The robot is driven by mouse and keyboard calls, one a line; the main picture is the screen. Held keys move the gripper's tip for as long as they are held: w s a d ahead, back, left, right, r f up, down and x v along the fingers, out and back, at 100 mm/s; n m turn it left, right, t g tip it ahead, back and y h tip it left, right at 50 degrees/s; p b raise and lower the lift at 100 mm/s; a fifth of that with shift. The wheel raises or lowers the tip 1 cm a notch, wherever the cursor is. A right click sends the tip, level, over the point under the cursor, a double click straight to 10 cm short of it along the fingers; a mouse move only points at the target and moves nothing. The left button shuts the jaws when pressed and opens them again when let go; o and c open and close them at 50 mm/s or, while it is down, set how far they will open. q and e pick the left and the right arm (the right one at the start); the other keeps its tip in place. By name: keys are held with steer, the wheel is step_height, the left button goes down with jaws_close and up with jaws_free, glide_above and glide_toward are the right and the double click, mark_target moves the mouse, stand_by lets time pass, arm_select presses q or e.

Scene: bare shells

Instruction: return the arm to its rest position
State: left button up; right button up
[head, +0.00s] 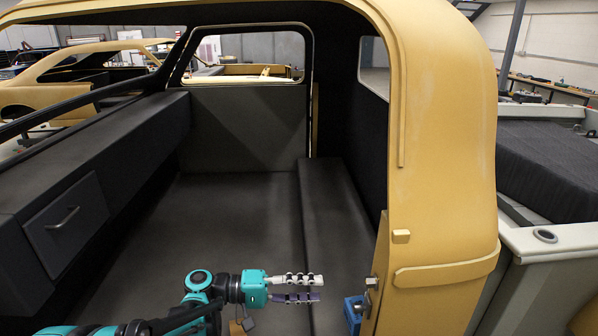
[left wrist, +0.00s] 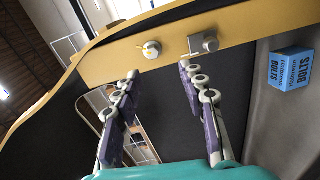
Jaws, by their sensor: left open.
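My left gripper (head: 316,288) reaches into the open cab from the bottom left of the head view, its fingers pointing right. Its two purple-and-white fingers are apart with nothing between them. In the left wrist view the open fingers (left wrist: 159,72) point up toward a yellow door-frame edge, with the dark cab interior behind. My left arm (head: 200,282), teal and black, stretches across the cab opening. My right gripper is in neither view.
A yellow cab pillar (head: 440,180) stands right of the gripper. A blue bolts box (head: 354,312) sits near its foot, and also shows in the left wrist view (left wrist: 285,72). Metal latch parts (left wrist: 203,44) stick out from the frame. A dashboard with a drawer (head: 66,222) lies left.

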arm_select(q)
steer(key=s+a+f+t+y, duration=0.3)
steer(key=s+a+f+y, duration=0.1)
steer(key=s+a+y, duration=0.4)
steer(key=s+a+f+t+y, duration=0.3)
steer(key=s+a+y, duration=0.5)
steer(key=a, duration=0.4)
steer(key=shift+a+f+y, duration=0.35)
steer(key=shift+f+y, duration=0.25)
steer(key=shift+f, duration=0.05)
